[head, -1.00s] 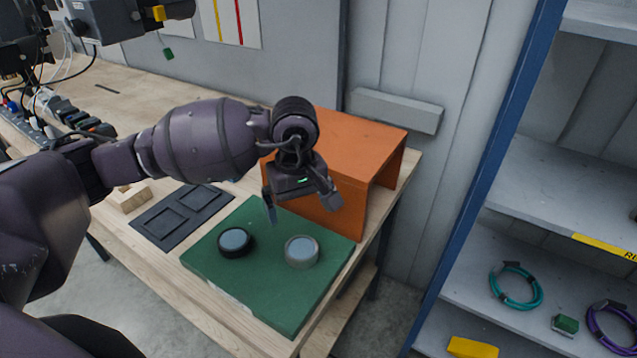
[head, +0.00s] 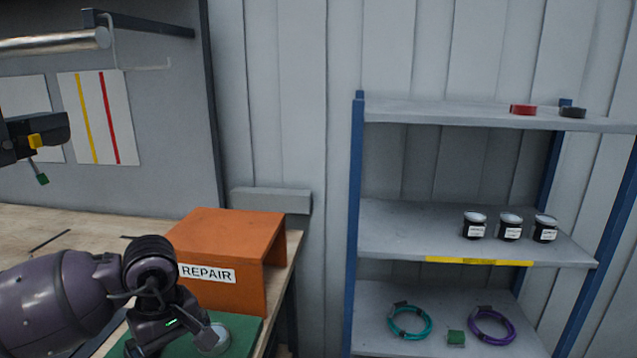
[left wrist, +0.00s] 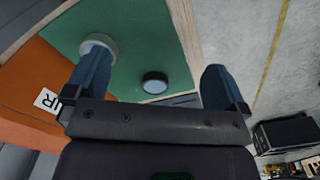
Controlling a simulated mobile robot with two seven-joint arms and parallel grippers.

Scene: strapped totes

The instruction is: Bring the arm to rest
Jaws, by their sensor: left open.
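My left arm comes in from the lower left of the head view. Its gripper shows in the left wrist view (left wrist: 150,85), with two dark blue fingers wide apart and nothing between them. It is above the green mat (left wrist: 125,50). A round grey-rimmed disc (left wrist: 98,42) lies by one finger in the picture, and a black-rimmed disc (left wrist: 154,82) lies farther in. In the head view, the gripper's lower part is cut off by the frame edge, and the grey-rimmed disc (head: 213,339) is partly hidden. My right gripper is not in view.
An orange box labelled REPAIR (head: 225,245) stands on the wooden bench just behind the gripper. A blue-posted grey shelf (head: 400,213) to the right holds several jars, a teal cable coil (head: 409,321) and a purple coil (head: 492,326).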

